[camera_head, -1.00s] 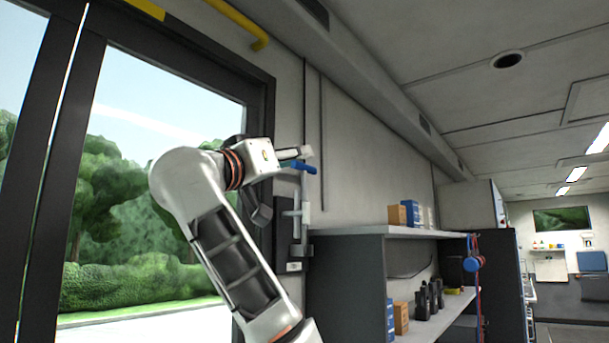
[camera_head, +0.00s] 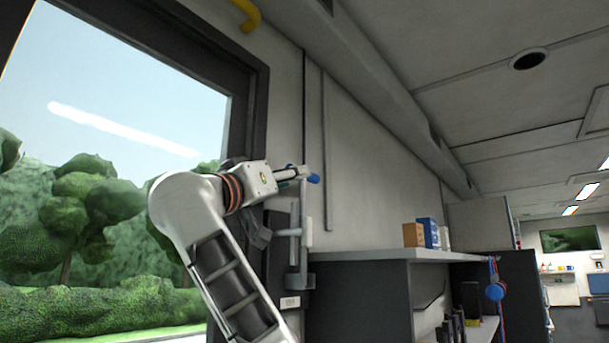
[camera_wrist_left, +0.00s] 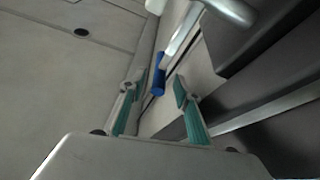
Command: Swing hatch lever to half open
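The hatch lever has a grey upright rod (camera_head: 304,222) on a wall bracket beside the window frame, with a blue grip (camera_head: 314,179) at its top. My left gripper (camera_head: 297,173) reaches in from the left, level with the blue grip and right at it. In the left wrist view the gripper (camera_wrist_left: 156,90) is open, its teal finger pads spread apart. The blue grip (camera_wrist_left: 158,77) shows in the gap near the fingertips; I cannot tell whether a finger touches it. My right gripper is in neither view.
A grey shelf unit (camera_head: 360,256) stands right of the lever, with small boxes (camera_head: 414,234) on top. A large window in a dark frame (camera_head: 259,120) is at the left. A yellow rail (camera_head: 249,14) hangs above.

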